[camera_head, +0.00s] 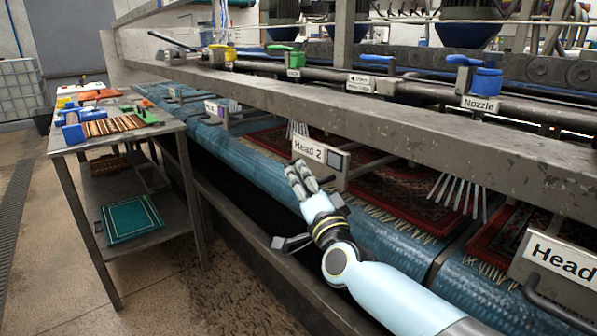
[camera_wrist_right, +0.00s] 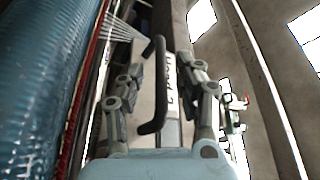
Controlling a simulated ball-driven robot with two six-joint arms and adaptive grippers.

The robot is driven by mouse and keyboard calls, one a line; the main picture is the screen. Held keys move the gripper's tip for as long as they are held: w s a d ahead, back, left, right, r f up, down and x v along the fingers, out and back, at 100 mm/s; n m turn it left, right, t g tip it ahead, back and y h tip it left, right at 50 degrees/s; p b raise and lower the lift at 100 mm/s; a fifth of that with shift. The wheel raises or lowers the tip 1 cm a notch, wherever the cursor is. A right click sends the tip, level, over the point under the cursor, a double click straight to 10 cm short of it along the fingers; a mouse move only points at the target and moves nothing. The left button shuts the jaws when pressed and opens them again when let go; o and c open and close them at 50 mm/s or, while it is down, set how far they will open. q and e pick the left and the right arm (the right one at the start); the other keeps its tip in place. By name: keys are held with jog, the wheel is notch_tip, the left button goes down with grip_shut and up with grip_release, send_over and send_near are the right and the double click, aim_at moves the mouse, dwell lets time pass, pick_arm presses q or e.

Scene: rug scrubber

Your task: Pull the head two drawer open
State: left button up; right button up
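The head two drawer shows as a grey front panel with a white "Head 2" label (camera_head: 308,150) in the middle of the head view, beneath the long grey beam. My right gripper (camera_head: 299,176) is right in front of this panel and hides part of it. In the right wrist view my right gripper (camera_wrist_right: 160,66) is open, its two fingers apart on either side of a black bar handle (camera_wrist_right: 158,88). The "Head 2" label stands behind the handle there. I cannot tell whether the fingers touch the handle. The drawer looks closed. My left gripper is not in view.
Another drawer panel labelled "Head" (camera_head: 563,262) is at the right. The long grey beam (camera_head: 420,130) runs above the drawers. A metal table (camera_head: 117,143) with tools stands at the left.

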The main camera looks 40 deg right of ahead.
jog(key=shift+x, duration=1.05)
jog(key=shift+w+d, duration=0.1)
jog(key=shift+w, duration=0.2)
grip_shut()
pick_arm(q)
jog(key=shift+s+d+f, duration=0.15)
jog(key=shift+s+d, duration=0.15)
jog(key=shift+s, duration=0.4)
